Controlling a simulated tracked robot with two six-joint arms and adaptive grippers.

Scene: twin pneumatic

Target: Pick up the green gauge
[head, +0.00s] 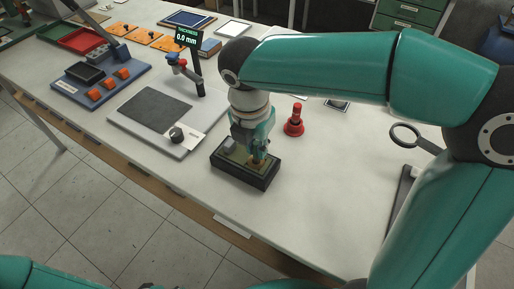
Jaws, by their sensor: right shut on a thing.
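My right gripper (258,155) points down into a black open box (238,178) near the table's front edge. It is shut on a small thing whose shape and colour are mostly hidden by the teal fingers. A small brass-orange bit shows at the fingertips, low over the box's olive inner surface. A grey block (228,146) sits in the box's left part. I cannot make out a separate green gauge. My left gripper is not in view; only teal arm parts show along the bottom edge.
A thickness station with a grey base plate (122,124) and a display (187,38) reading 0.0 mm stands left of the box. A red stamp-like thing (294,122) stands to the right. A blue board (70,92) with orange blocks lies further left. The table front is clear.

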